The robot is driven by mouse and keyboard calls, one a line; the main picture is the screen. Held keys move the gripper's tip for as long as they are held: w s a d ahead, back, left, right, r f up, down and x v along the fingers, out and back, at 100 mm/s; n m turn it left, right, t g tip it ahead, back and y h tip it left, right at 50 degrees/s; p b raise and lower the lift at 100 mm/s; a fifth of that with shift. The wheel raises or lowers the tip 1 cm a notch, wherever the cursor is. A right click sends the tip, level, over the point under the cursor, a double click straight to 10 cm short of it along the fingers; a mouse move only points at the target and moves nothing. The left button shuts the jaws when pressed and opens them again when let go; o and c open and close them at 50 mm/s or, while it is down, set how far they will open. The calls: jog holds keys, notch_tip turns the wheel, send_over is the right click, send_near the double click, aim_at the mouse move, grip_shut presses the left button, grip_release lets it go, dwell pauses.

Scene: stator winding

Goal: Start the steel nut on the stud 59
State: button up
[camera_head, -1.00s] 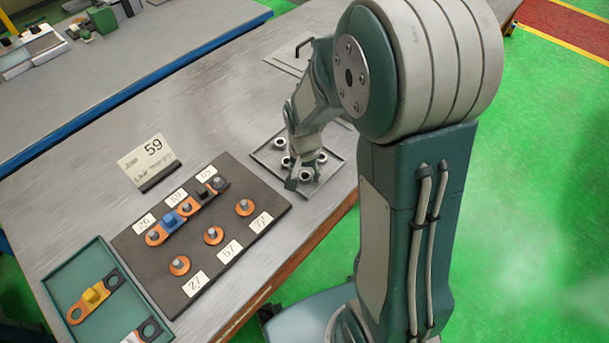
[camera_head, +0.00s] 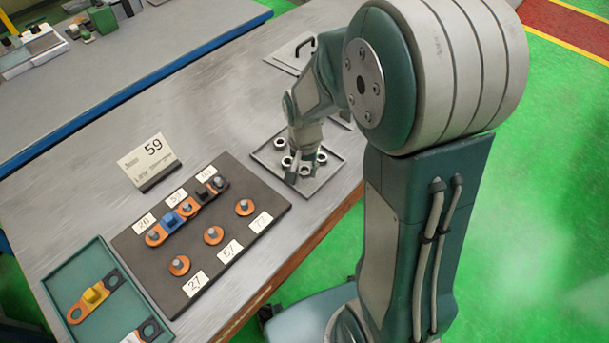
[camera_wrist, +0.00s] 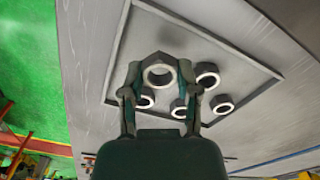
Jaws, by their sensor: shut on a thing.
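My gripper (camera_head: 305,172) is over the nut tray. In the wrist view my gripper (camera_wrist: 160,85) has its fingers on either side of a steel nut (camera_wrist: 160,72), shut on it. Whether this nut is clear of the tray floor I cannot tell. Other nuts (camera_wrist: 222,103) lie around it in the tray. The dark stud board (camera_head: 140,262) carries two rows of studs on orange terminals. The upper-row labels are blurred; the middle one (camera_head: 178,195) may read 59, by the middle upper stud (camera_head: 186,208). A blue link and a black link join the upper-row terminals.
The shallow nut tray (camera_head: 330,177) sits at the bench's right edge. A green tray (camera_head: 60,282) with linked terminals lies at lower left. A handled plate (camera_head: 290,55) lies behind the nut tray. The bench between sign and nut tray is clear.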

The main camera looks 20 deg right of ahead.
notch_tip(320, 180, up, 7)
jog(key=shift+f, duration=0.15)
dwell(0.7)
notch_tip(320, 180, up, 2)
send_over(186, 205)
jog(key=shift+w, duration=0.1)
jog(key=shift+a, duration=0.15)
jog(key=shift+f, duration=3.3)
jog(key=shift+r, duration=0.1)
